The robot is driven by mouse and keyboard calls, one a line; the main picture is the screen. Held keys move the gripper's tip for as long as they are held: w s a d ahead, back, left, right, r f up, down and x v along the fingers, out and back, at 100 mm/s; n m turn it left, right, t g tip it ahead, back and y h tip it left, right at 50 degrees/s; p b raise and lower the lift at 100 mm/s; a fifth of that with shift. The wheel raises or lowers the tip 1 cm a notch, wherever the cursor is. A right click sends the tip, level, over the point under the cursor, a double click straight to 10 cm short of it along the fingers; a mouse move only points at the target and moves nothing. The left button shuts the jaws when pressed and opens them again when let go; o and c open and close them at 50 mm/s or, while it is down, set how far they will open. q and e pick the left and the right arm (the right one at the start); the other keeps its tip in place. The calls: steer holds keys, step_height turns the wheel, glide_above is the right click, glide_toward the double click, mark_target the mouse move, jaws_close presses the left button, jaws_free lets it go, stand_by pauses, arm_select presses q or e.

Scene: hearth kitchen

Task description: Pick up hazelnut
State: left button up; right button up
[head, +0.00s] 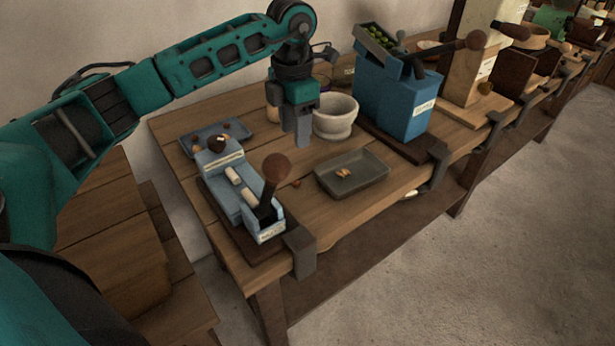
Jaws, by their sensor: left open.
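Small brown round nuts, which look like hazelnuts, lie in the blue-grey tray (248,134) at the table's far left; one hazelnut (226,125) shows near its back. Another small reddish-brown piece (296,184) lies on bare wood between the blue lever device (227,191) and the dark grey tray (372,179). It may be a hazelnut or a shell piece; it is too small to tell. My left gripper (301,140) points down above the table, just left of the white mortar (336,118). It is open, with nothing visible between its fingers. My right gripper is not in view.
The blue lever device has a raised brown knob (276,167). The dark grey tray holds small orange-brown pieces (343,173).

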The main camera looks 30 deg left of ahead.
arm_select(q)
glide_above(296, 181)
steer(key=f, duration=0.6)
steer(key=shift+w+a+f, duration=0.25)
steer(key=shift+f, duration=0.15)
steer(key=shift+s+d+f, duration=0.1)
steer(key=shift+f, duration=1.25)
steer(key=shift+s+d+f, duration=0.1)
steer(key=shift+f, duration=1.25)
steer(key=shift+c, duration=0.2)
jaws_close()
